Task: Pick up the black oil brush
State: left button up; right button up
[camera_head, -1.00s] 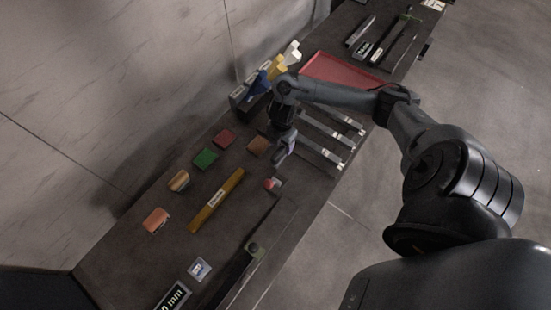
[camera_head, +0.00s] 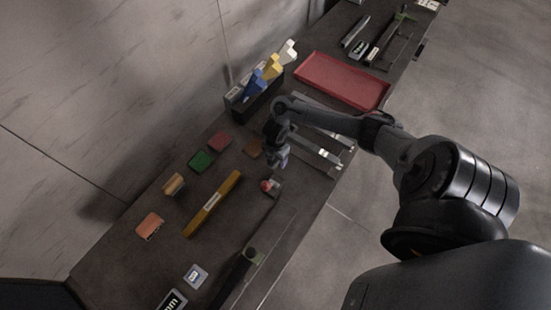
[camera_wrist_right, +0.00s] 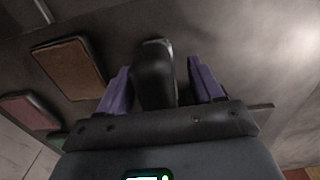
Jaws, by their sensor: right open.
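In the head view my right gripper (camera_head: 281,162) is low over the dark bench, just right of a brown block. In the right wrist view its two purple fingers (camera_wrist_right: 163,88) are apart. A black rounded object (camera_wrist_right: 155,75) stands between them, apparently closer to the left finger. It looks like the handle of the black oil brush, though its lower end is hidden and I cannot be sure. In the head view my arm hides that spot. My left gripper is not in view.
Red (camera_head: 219,142), green (camera_head: 201,161) and brown (camera_head: 253,148) blocks lie left of the gripper. A yellow bar (camera_head: 212,203) lies below them. A small red-topped item (camera_head: 269,187) is just below the gripper. A red tray (camera_head: 343,81) and a dark holder (camera_head: 259,105) with coloured handles are behind.

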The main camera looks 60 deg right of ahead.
jog(key=shift+f, duration=0.1)
jog(key=c, duration=1.2)
jog(key=shift+w+r, duration=0.1)
jog(key=shift+r, duration=0.5)
notch_tip(320, 180, up, 4)
jog(key=shift+f+p, duration=0.25)
jog(key=shift+p, duration=0.25)
jog(key=shift+s+d+r+p, duration=0.25)
jog(key=shift+s+r, duration=0.8)
jog(key=shift+s, duration=0.9)
jog(key=shift+s+d+r+p, duration=0.2)
jog(key=shift+s+r, duration=0.85)
jog(key=shift+s, duration=0.85)
jog(key=shift+s+d+r+p, duration=0.25)
jog(key=shift+s+r, duration=0.8)
jog(key=shift+s, duration=0.9)
